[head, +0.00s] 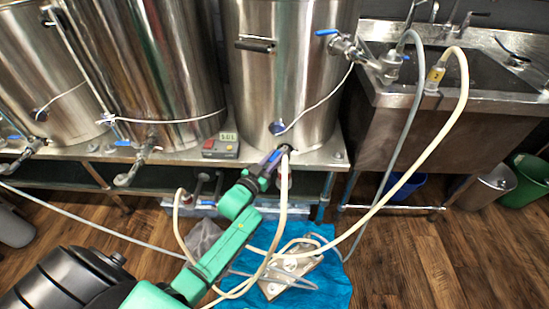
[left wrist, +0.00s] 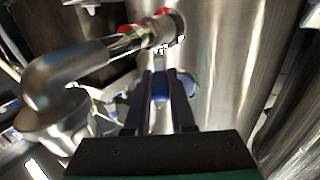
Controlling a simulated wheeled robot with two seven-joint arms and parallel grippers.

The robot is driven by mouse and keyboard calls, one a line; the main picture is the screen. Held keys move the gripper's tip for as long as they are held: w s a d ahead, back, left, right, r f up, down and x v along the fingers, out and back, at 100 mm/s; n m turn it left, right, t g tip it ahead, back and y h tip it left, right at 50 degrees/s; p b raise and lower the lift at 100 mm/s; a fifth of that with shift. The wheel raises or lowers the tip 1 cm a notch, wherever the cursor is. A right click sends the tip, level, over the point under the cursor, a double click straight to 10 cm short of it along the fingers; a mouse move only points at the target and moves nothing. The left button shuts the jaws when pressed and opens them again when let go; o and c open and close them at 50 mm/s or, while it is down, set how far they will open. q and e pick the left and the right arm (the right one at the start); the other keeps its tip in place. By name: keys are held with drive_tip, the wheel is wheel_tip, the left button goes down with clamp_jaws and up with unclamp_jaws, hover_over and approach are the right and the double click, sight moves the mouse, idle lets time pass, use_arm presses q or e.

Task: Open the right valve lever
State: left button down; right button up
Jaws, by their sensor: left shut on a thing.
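My left gripper (head: 279,153) reaches the low outlet valve at the front foot of the right steel kettle (head: 290,75). In the left wrist view, its two dark fingers (left wrist: 164,78) are closed on a blue valve lever (left wrist: 161,90), which shows between them. The valve's steel pipe (left wrist: 100,52), with red rings near the kettle wall, bends down to the left of the fingers. In the head view the gripper hides most of this valve and lever, so the lever's angle is hard to tell. My right gripper is not in view.
A pale hose (head: 284,195) hangs beside the gripper to coiled hoses on a blue mat (head: 335,285). A red-grey controller box (head: 221,146) stands left on the bench. Another blue-handled valve (head: 342,44) sits higher on the kettle. A steel sink (head: 440,135) stands right.

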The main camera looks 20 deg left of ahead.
use_arm(q)
drive_tip(key=c, duration=0.9)
unclamp_jaws()
drive_tip(key=shift+o, duration=0.7)
